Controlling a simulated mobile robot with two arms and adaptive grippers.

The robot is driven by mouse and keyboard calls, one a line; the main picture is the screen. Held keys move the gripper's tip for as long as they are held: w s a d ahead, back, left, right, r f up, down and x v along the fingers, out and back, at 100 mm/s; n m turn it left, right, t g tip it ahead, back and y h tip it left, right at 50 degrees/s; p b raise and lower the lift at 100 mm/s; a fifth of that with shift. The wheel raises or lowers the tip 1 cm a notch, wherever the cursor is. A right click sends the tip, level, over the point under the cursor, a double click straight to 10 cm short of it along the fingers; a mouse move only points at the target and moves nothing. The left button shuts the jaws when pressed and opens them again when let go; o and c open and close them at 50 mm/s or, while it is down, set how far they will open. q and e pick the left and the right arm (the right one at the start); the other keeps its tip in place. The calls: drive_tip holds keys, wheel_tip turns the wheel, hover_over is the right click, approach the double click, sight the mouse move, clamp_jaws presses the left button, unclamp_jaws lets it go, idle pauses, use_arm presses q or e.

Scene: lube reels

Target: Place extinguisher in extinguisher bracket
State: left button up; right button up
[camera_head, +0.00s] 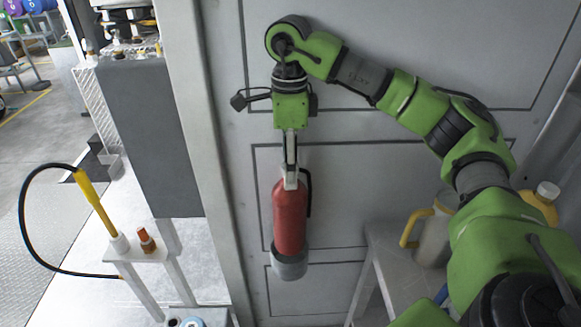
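The red extinguisher (289,222) hangs upright, tilted slightly, in front of the grey panel. A grey cup-shaped piece (289,264) surrounds its lower end. I cannot tell whether this is the bracket or part of the extinguisher. My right gripper (291,180) points down from above, with its fingers closed on the extinguisher's top. The grip itself is small and partly hidden. A black hose (308,195) runs along the extinguisher's right side. My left gripper is not in view.
The grey panel (345,210) stands close behind the extinguisher. A grey stand (395,262) at right holds a jug with a yellow handle (435,238) and a yellow bottle (541,203). A yellow-handled tool (96,203) with a black hose stands at left.

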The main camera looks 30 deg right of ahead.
sight(290, 198)
drive_tip(key=shift+w+d+r, duration=0.2)
drive_tip(key=shift+w, duration=0.15)
drive_tip(key=shift+f, duration=0.3)
drive_tip(key=f+p, duration=0.1)
drive_tip(key=f, duration=0.4)
drive_tip(key=f+p, duration=0.2)
drive_tip(key=f, duration=0.4)
drive_tip(key=shift+w+d+p, duration=0.15)
drive_tip(key=shift+w+p, duration=0.05)
drive_tip(key=shift+p, duration=0.1)
drive_tip(key=shift+f, duration=0.15)
drive_tip(key=o, duration=2)
drive_tip(key=shift+s+f, duration=0.1)
drive_tip(key=shift+c, duration=0.2)
drive_tip(key=shift+o, duration=0.6)
